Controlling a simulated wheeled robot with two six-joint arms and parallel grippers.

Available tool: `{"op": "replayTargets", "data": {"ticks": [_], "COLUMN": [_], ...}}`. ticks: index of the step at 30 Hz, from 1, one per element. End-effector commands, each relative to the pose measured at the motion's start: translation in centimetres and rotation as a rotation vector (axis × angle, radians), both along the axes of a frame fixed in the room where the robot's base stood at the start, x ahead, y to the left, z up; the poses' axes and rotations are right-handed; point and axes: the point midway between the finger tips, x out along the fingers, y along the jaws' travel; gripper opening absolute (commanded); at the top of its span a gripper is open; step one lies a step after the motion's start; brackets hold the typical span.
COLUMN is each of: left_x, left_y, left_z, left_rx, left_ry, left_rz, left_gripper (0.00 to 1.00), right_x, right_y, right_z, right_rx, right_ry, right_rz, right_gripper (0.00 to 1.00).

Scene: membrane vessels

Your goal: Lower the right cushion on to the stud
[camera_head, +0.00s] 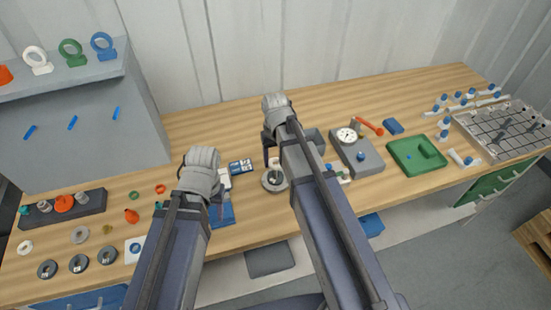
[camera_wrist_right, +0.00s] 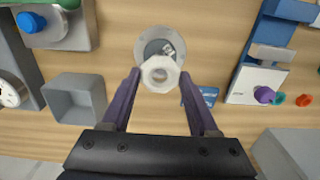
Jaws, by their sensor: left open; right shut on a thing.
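My right gripper (camera_wrist_right: 160,82) is shut on a white ring-shaped cushion (camera_wrist_right: 160,87), seen between its two purple fingers in the right wrist view. A round grey base (camera_wrist_right: 143,38) with a darker middle lies just beyond the cushion, which covers its near edge. The stud cannot be made out clearly; the cushion may hide part of it. In the head view the round base (camera_head: 274,184) sits on the bench below my right gripper (camera_head: 272,152). The gap between cushion and base cannot be judged. My left gripper (camera_head: 221,202) is open, left of the base.
A grey box with a dial gauge (camera_head: 347,135) and a green tray (camera_head: 416,154) stand to the right. A grey open bin (camera_wrist_right: 76,98) is near the right gripper. Rings and a dark rack (camera_head: 62,208) lie at left.

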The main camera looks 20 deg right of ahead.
Motion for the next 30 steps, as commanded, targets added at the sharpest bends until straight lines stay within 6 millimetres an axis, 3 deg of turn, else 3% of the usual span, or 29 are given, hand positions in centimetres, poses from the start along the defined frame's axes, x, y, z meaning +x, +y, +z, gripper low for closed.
{"op": "replayTargets", "data": {"ticks": [15, 28, 29, 30], "left_x": [0.0, 0.0, 0.0, 0.0], "left_y": [0.0, 0.0, 0.0, 0.0], "left_z": [-3.6, -3.9, -3.9, -3.9], "left_rx": [0.000, 0.000, 0.000, 0.000], "left_ry": [0.000, 0.000, 0.000, 0.000], "left_rz": [0.001, 0.001, 0.001, 0.001], "left_gripper": [0.50, 0.50, 0.50, 0.50], "right_x": [0.0, 0.0, 0.0, 0.0], "right_y": [0.0, 0.0, 0.0, 0.0], "right_z": [-3.6, -3.9, -3.9, -3.9], "right_rx": [0.000, 0.000, 0.000, 0.000], "right_ry": [0.000, 0.000, 0.000, 0.000], "right_rz": [0.000, 0.000, 0.000, 0.000], "right_gripper": [0.09, 0.09, 0.64, 0.69]}}
